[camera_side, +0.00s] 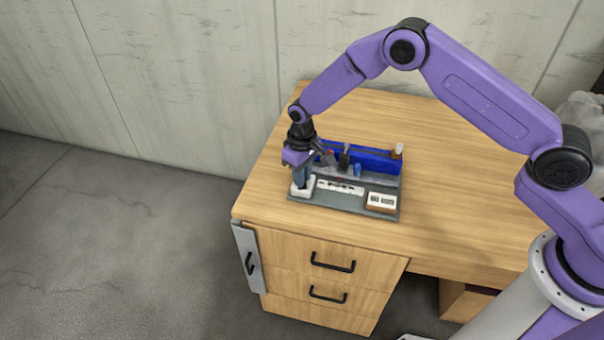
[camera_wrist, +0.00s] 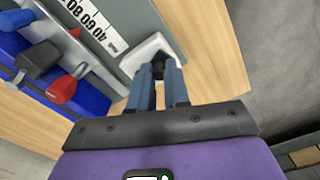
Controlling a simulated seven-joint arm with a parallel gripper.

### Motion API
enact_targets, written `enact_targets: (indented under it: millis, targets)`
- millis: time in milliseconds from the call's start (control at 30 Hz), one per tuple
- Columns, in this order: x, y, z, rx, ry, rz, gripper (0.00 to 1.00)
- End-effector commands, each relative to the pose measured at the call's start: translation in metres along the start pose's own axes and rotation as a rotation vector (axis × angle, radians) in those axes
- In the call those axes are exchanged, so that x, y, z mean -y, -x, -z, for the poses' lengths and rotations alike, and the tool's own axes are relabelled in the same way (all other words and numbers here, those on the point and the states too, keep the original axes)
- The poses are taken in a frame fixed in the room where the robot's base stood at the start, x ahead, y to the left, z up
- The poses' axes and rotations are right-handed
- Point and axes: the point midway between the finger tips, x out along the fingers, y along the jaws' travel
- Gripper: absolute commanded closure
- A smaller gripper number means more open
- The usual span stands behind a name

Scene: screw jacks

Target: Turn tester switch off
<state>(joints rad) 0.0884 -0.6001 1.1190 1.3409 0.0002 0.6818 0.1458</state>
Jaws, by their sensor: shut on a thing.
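The tester switch is a small black knob (camera_wrist: 160,61) on a white block (camera_wrist: 147,50). The white block (camera_side: 302,191) also shows in the side view, at the front left corner of a grey tray. My gripper (camera_wrist: 160,72) points down at it, and its two blue-grey fingers are shut on the black knob. In the side view my gripper (camera_side: 299,181) stands right over the white block and hides the knob. The fingers cover part of the knob, so I cannot tell which way the switch is set.
The grey tray (camera_side: 345,205) holds a white scale strip (camera_side: 340,187), a small box with a white face (camera_side: 381,201) and a blue rack (camera_side: 374,160) behind. A red-handled tool (camera_wrist: 62,89) and a dark-handled tool (camera_wrist: 38,58) stand close by. The desk (camera_side: 265,195) left of the tray is clear.

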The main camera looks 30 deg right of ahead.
Motion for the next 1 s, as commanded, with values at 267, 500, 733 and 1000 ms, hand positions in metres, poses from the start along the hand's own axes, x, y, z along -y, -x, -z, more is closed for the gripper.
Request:
enact_targets:
  millis: [267, 500, 733, 1000]
  targets:
    - [0.0002, 0.0004, -0.0001, 0.001, 0.264, 0.0, 1.0]
    - [0.0001, 0.0003, 0.0, 0.001, 0.492, 0.0, 1.0]
    - [0.0003, 0.0003, 0.0002, 0.0, 0.711, 0.0, 1.0]
    - [0.0001, 0.0003, 0.0003, -0.001, 0.947, 0.0, 1.0]
